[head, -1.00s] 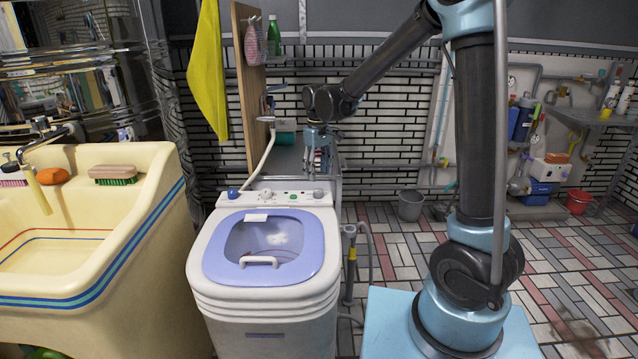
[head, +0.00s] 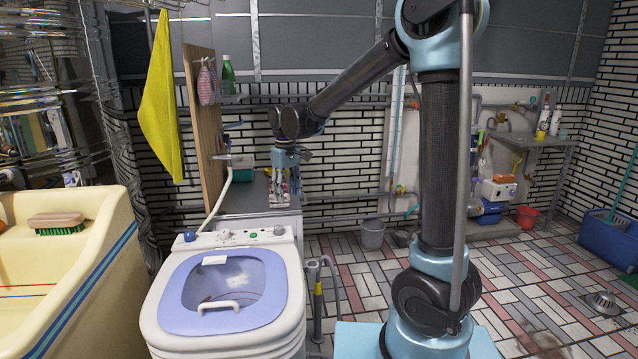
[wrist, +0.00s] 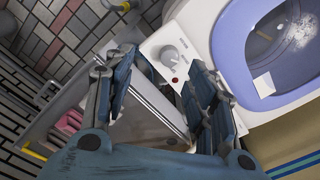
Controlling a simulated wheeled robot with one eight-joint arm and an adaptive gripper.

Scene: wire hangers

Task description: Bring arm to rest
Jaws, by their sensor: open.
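My arm reaches up and to the left in the head view, its forearm sloping down to the wrist. My gripper (head: 280,188) hangs pointing down behind the washing machine (head: 225,285), over the grey counter (head: 240,205). In the wrist view my gripper (wrist: 165,95) has its two fingers spread apart, with nothing held between them. Beyond the fingers, the washing machine's white control panel shows with a grey knob (wrist: 170,54). The machine's blue-rimmed lid (wrist: 232,50) shows at the upper right.
A yellow cloth (head: 160,105) hangs above. A grey bucket (head: 372,235) and a red bucket (head: 527,216) stand at the back.

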